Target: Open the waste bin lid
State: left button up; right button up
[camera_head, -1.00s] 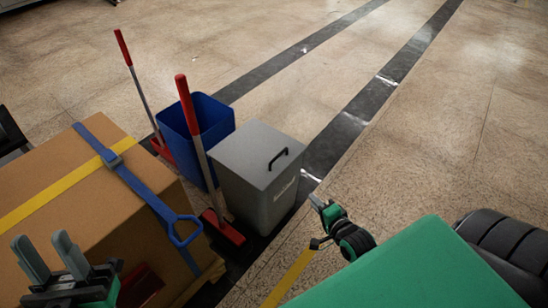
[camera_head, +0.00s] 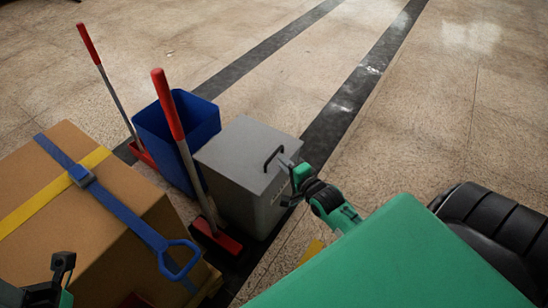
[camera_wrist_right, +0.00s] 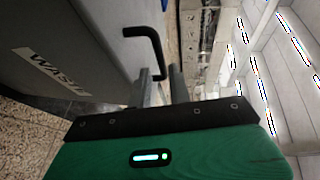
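The grey waste bin (camera_head: 238,205) stands on the floor with its flat grey lid (camera_head: 235,150) closed. A black bar handle (camera_head: 273,157) sits on the lid near its right edge; it also shows in the right wrist view (camera_wrist_right: 152,45). My right gripper (camera_head: 288,168) is at the bin's right side, close to the handle.
A blue bin (camera_head: 180,130) stands behind the waste bin. Two red-handled tools lean close by, the nearer one (camera_head: 170,105) passing in front of both bins. A strapped cardboard box (camera_head: 110,205) fills the lower left. The floor to the right is clear.

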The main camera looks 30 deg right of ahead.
aim_at(274, 154)
jog(key=shift+w+f+b, duration=0.2)
jog(key=shift+w+b, duration=0.1)
jog(key=shift+w, duration=0.7)
jog(key=shift+w+f+b, duration=0.2)
jog(key=shift+w+b, duration=0.1)
jog(key=shift+w, duration=0.75)
jog(key=shift+w+f+b, duration=0.2)
jog(key=shift+w+b, duration=0.1)
jog(key=shift+w, duration=0.7)
jog(key=shift+c, duration=0.5)
grip_shut()
